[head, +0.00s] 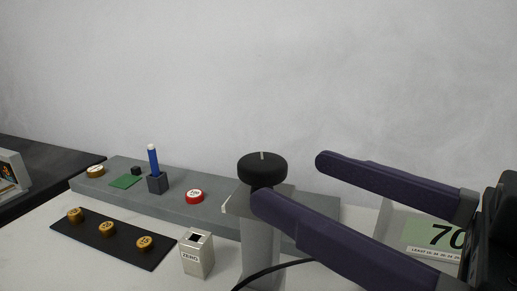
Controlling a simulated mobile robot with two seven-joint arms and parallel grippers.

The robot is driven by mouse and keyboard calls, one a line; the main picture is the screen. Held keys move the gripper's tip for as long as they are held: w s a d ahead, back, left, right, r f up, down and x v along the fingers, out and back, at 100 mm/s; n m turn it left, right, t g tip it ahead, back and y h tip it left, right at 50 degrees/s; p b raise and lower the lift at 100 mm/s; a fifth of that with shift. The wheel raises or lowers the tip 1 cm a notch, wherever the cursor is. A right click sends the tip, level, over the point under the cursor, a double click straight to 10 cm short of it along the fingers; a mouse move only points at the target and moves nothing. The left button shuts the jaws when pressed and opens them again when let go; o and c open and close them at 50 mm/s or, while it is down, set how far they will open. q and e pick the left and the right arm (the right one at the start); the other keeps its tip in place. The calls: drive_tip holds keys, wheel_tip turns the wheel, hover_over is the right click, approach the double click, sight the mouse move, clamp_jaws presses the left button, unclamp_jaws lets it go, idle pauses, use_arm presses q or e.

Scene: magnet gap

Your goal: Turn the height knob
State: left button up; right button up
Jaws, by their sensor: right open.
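The height knob (262,168) is a round black cap with a pale line mark on its top. It sits on top of a grey post (259,245) near the middle of the head view. My right gripper (288,181) comes in from the right with two long dark purple fingers spread wide. It is open and empty. The farther finger's tip is to the right of the knob, with a gap between. My left gripper is not in view.
A black mat (118,245) holds brass weights. A metal box (197,253) stands near the post. A display (430,236) is partly behind my fingers.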

sight(246, 156)
drive_tip(key=p+x, duration=0.2)
drive_tip(key=x, duration=0.6)
drive_tip(key=shift+r, duration=0.1)
drive_tip(key=shift+w+a, duration=0.25)
drive_tip(key=shift+a, duration=0.05)
drive_tip(key=shift+c, duration=0.3)
clamp_jaws()
